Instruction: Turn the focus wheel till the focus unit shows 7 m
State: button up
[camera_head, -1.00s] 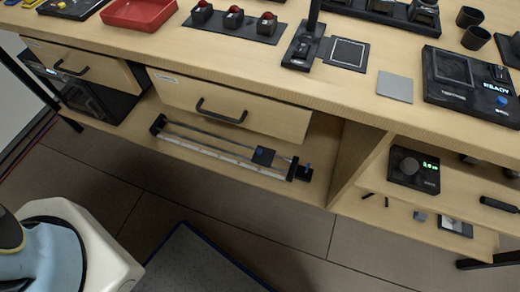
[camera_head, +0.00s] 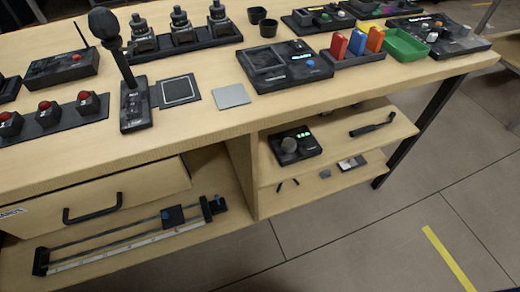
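The focus unit (camera_head: 297,147) is a small dark box on the upper open shelf under the table's right part. The focus wheel (camera_head: 289,145) is a round grey knob on the left of its face. A small green lit display (camera_head: 303,135) is beside the wheel, too small to read for certain. My gripper is not in view, and nothing touches the wheel.
The table edge (camera_head: 330,95) overhangs the shelf (camera_head: 360,150). A dark handled tool (camera_head: 372,125) lies right of the unit. A slider rail (camera_head: 130,238) is in the lower left bay below a drawer (camera_head: 90,205). Floor (camera_head: 380,235) in front is clear.

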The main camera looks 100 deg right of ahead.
aim_at(288, 145)
jog(key=k, duration=1.65)
jog(key=k+l, duration=0.55)
jog(key=l, duration=0.2)
